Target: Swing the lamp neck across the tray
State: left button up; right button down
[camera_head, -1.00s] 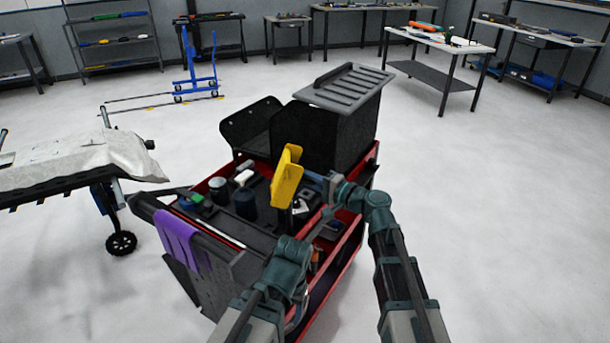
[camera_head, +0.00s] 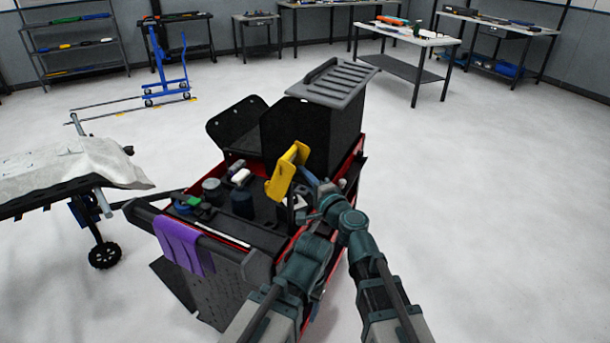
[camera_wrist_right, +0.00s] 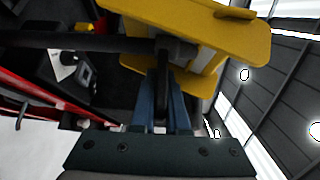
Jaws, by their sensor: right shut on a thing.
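The lamp has a yellow, plate-like head (camera_head: 287,171) above the tray of the red cart, and the head fills the top of the right wrist view (camera_wrist_right: 215,30). In the right wrist view, a dark neck piece (camera_wrist_right: 163,75) runs down between the blue fingers of my right gripper (camera_wrist_right: 165,100), which is shut on it just below the head. In the head view my right gripper (camera_head: 308,181) is beside the yellow head, to its right. The tray (camera_head: 262,212) holds dark jars and small items. My left arm reaches the cart's near side; its gripper is hidden.
A black box with a grey ribbed lid (camera_head: 333,82) stands at the cart's far end. A purple cloth (camera_head: 183,245) hangs over the cart's handle. Floor on the right is clear.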

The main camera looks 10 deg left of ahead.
jog(key=shift+s+m+h, duration=0.15)
jog(key=shift+m+h, duration=0.15)
jog(key=shift+h, duration=0.1)
jog(key=c, duration=0.9)
grip_release()
jog(key=shift+d, duration=0.1)
jog(key=v, duration=0.8)
jog(key=shift+f, duration=0.2)
jog(key=shift+s, duration=0.2)
